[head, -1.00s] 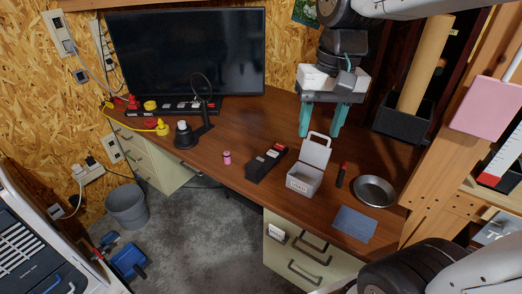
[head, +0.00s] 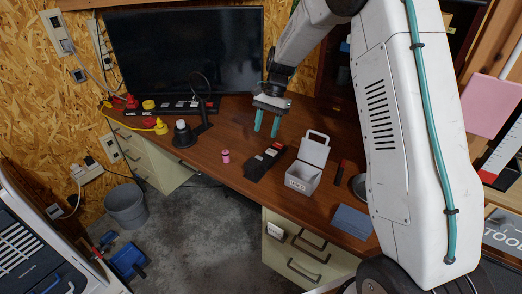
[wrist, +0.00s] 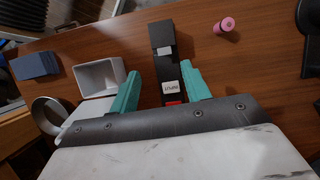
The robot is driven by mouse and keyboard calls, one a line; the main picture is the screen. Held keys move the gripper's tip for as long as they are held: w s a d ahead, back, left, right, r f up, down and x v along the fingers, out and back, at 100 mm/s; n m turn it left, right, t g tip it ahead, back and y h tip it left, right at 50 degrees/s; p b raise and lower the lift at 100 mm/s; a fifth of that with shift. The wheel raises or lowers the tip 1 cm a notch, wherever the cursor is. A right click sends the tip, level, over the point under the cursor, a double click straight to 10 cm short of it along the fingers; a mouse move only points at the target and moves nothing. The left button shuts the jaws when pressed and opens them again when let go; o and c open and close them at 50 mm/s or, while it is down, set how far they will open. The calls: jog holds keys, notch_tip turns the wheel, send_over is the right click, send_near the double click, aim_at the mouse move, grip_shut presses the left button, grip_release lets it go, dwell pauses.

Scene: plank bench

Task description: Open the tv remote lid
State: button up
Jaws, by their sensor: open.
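A long black remote-like object (head: 257,168) lies on the brown bench, left of a pale open-lidded box. It has a pale label and a red patch. In the wrist view the black object (wrist: 162,38) runs away from me, its near part between my fingers in the picture. Whether its lid is open cannot be told. My gripper (head: 266,134), with two teal fingers, is open and empty above the bench, beyond the object in the head view. The fingers do not appear to touch it. The gripper also shows in the wrist view (wrist: 160,68).
The pale box (head: 301,182) stands close right of the black object. A pink cylinder (head: 226,156) stands to its left. A blue pad (head: 352,222) lies near the front edge. A black lamp (head: 184,138) and a large screen (head: 190,55) are farther back. My arm hides the bench's right end.

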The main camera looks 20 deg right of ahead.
aim_at(259, 157)
jog(key=x, duration=0.6)
jog(key=w+x, duration=0.1)
jog(key=x, duration=0.2)
jog(key=shift+w+d+f, duration=0.1)
jog(key=shift+d+f, duration=0.15)
jog(key=shift+f, duration=0.1)
jog(key=c, duration=1)
